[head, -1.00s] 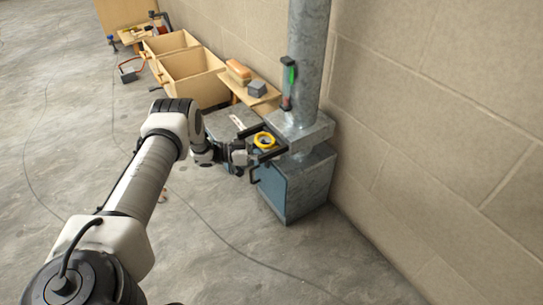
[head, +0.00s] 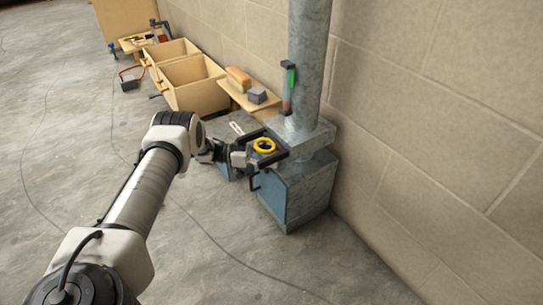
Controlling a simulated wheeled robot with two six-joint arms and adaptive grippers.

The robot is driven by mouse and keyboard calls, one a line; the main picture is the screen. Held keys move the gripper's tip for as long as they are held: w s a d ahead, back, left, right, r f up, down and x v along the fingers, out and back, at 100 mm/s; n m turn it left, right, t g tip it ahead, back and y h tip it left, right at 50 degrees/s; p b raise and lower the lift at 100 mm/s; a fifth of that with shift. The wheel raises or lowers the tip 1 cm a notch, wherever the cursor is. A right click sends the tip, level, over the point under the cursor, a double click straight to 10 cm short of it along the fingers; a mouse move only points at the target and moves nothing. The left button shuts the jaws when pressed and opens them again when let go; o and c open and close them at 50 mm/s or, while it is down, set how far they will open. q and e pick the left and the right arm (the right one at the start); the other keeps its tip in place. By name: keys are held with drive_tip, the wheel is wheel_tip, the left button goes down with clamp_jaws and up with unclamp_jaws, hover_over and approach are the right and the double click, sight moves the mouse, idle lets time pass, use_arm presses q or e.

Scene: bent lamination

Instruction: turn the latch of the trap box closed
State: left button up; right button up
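The trap box (head: 309,197) is a grey metal box with a bluish front, standing on the floor under a round metal pipe. A small dark bracket-shaped part (head: 254,182), possibly the latch, shows at its front left edge. My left gripper (head: 280,152) is at the box's upper front left, with its dark fingers spread apart. A yellow ring (head: 264,146) with a dark centre appears between the fingers. I cannot tell whether the fingers touch it, or what it rests on. The gripper covers part of the box's top. My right gripper is out of view.
The metal pipe (head: 310,60) and block wall (head: 440,130) bound the right side. A green-and-red gauge-like piece (head: 289,88) is on the pipe. Wooden boxes (head: 197,92) and a board with a sponge-like block (head: 239,78) stand behind. The floor in front is clear except for thin cables.

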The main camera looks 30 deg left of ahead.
use_arm(q)
drive_tip(key=shift+a, duration=0.1)
drive_tip(key=v, duration=1.1)
drive_tip(key=shift+s+a, duration=0.25)
drive_tip(key=shift+a, duration=0.1)
drive_tip(key=shift+a, duration=0.1)
